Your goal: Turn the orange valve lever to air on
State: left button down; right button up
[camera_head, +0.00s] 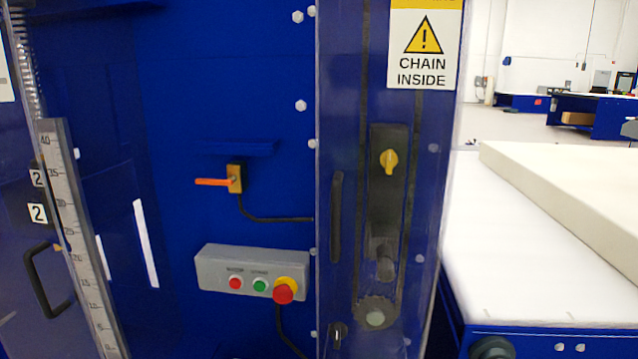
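The orange valve lever (212,182) points left, roughly horizontal, from a small brass-coloured valve body (235,179) on the blue machine panel. A black hose runs from the valve body down and to the right. No air on or off marking is readable near it. Neither of my grippers is in view.
A grey control box (215,273) with red and green buttons and a red emergency stop (283,292) sits below the valve. A clear guard with a chain warning sign (424,48) stands to the right. A ruler (75,225) and door handle (42,280) are left.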

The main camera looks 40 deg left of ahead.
aim_at(233, 178)
jog(key=u, duration=1.8)
